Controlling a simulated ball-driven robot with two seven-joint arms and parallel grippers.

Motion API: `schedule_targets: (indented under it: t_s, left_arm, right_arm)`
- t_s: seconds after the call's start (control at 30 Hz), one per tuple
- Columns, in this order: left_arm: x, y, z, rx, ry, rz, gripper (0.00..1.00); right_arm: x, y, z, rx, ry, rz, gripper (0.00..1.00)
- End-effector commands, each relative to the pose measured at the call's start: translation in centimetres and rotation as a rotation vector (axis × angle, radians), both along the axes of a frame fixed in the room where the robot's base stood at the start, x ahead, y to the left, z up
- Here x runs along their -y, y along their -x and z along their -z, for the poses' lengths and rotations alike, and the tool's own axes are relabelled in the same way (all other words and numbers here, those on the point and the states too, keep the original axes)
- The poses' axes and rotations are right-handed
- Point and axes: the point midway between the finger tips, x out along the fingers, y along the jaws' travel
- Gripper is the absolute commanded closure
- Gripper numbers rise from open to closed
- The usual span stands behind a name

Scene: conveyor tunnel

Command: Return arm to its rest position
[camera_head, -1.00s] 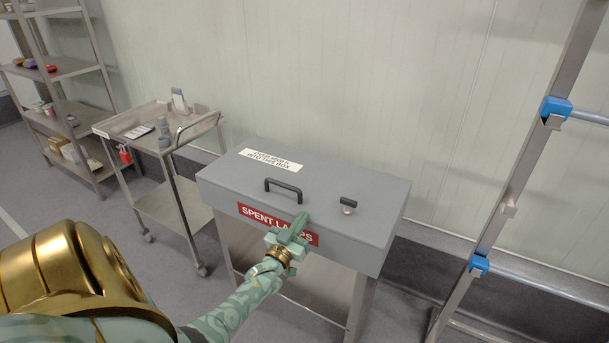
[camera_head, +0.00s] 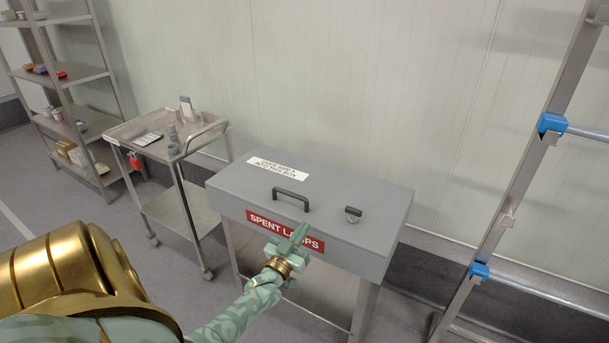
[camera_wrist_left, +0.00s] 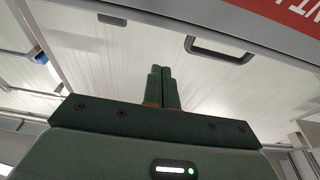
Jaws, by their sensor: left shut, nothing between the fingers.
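My left gripper (camera_head: 296,236) is in front of the grey spent lamps box, covering part of its red label. Its fingers are together with nothing between them, and they also show shut in the left wrist view (camera_wrist_left: 163,75). The handle also shows in the left wrist view (camera_wrist_left: 222,50). I cannot tell whether the fingertips touch the box front. My right gripper is not in view.
A steel trolley (camera_head: 168,150) with small items stands left of the box. Shelving (camera_head: 62,78) stands at the far left. A metal frame with blue clamps (camera_head: 480,271) rises at the right. A pale panelled wall (camera_head: 340,70) is behind. Grey floor shows between the trolley and shelving.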

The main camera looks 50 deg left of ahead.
Motion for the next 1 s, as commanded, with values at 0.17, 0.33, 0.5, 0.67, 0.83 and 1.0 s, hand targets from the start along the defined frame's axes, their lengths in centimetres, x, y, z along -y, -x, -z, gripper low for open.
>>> schedule_targets:
  t_s: [0.17, 0.33, 0.5, 0.67, 0.83, 1.0]
  left_arm:
    - [1.0, 3.5, 1.1, 0.006, -0.002, -0.001, 1.0]
    - [1.5, 5.2, 1.7, 0.011, -0.003, -0.001, 1.0]
    - [1.6, 5.6, 1.8, 0.011, -0.003, -0.002, 1.0]
    - [1.6, 5.5, 2.0, 0.0, -0.002, -0.001, 1.0]
    - [2.4, 5.7, 8.1, -0.264, 0.003, 0.001, 1.0]
    - [7.5, 11.4, 20.8, -0.738, 0.028, 0.075, 1.0]
  right_arm:
    - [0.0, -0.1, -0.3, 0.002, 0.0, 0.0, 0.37]
    - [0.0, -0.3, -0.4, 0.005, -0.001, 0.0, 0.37]
    - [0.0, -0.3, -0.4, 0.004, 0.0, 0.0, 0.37]
    - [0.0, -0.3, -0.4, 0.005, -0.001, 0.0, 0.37]
    - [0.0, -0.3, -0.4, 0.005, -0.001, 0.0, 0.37]
    - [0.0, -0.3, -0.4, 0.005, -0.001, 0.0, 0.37]
